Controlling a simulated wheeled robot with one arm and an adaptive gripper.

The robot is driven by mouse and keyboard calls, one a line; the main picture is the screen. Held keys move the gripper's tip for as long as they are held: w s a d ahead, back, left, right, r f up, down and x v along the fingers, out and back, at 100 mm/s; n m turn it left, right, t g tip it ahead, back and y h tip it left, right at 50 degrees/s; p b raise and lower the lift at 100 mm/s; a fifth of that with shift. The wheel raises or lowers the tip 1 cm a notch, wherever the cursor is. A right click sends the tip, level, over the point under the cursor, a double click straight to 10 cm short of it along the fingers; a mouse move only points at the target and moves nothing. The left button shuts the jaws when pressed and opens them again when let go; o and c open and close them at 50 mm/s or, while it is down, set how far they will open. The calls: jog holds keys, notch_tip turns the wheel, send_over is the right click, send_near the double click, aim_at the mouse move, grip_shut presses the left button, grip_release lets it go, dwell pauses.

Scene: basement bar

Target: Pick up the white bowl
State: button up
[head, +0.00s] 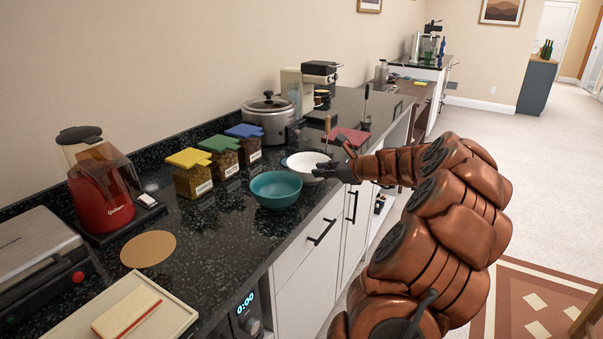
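The white bowl (303,162) sits upright on the dark speckled counter, just behind a teal bowl (275,191). My gripper (329,160) is at the white bowl's right rim, with my arm reaching in from the right. Its dark fingers overlap the rim in the head view and hide part of the bowl's right side. The gripper is small here, and I cannot tell whether the fingers are spread around the rim or shut on it.
Spice jars with yellow (191,174), green (220,157) and blue (247,145) lids stand left of the bowls. A slow cooker (269,115) and a red board (348,137) are behind. The counter's front edge is close to the bowls.

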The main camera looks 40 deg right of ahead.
jog(key=x, duration=0.5)
jog(key=a+x, duration=0.1)
jog(key=x, duration=0.2)
jog(key=shift+w+a+r+p, duration=0.1)
jog(key=shift+w+p, duration=0.1)
jog(key=shift+p, duration=0.1)
grip_shut()
